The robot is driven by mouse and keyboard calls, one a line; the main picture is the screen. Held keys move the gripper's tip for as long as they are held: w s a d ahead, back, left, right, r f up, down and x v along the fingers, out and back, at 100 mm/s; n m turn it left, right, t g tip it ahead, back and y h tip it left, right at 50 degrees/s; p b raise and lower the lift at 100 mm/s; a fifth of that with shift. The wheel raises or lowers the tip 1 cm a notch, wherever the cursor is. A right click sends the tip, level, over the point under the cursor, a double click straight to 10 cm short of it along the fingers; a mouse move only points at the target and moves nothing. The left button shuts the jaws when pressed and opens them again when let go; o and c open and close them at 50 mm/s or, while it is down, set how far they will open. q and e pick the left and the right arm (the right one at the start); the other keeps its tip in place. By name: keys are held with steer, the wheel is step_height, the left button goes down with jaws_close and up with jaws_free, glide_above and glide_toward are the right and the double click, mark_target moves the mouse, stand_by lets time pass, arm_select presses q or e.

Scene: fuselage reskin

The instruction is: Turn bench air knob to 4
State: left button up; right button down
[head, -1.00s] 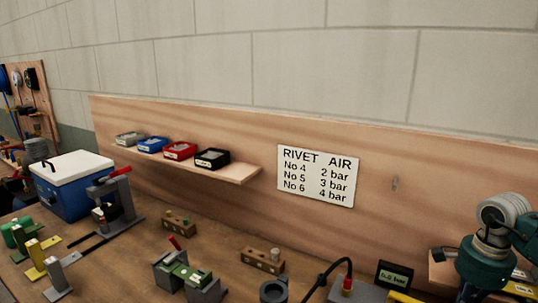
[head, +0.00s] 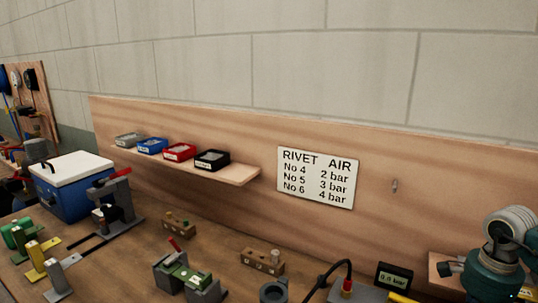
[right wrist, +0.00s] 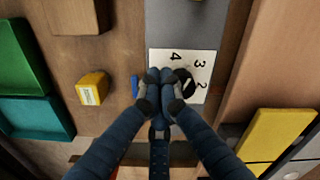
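The air knob (right wrist: 187,84) is small and black on a white dial plate (right wrist: 203,62) in the right wrist view. The numbers 4, 3 and 2 show on the plate; other marks are hidden by my fingers. My right gripper (right wrist: 161,77) has its dark blue fingers drawn together over the plate. Their tips are just left of the knob and partly overlap it; I cannot tell whether they touch it. The knob's pointer is not clear. In the head view a small display (head: 395,277) seems to read 0.0 bar. My left gripper is in neither view.
A RIVET AIR sign (head: 316,178) lists No 4 2 bar, No 5 3 bar, No 6 4 bar. Near the fingers are a yellow block (right wrist: 93,88) and a small blue piece (right wrist: 134,86). Green bins (right wrist: 30,125) and a yellow bin (right wrist: 277,136) flank the area.

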steer(key=shift+d, duration=0.3)
steer(key=shift+w+a+r, duration=0.1)
steer(key=shift+w+r, duration=0.05)
steer(key=shift+a, duration=0.15)
steer(key=shift+s+a, duration=0.2)
step_height(320, 180, up, 6)
steer(key=p, duration=0.4)
steer(key=shift+p, duration=0.35)
steer(key=shift+a, duration=0.1)
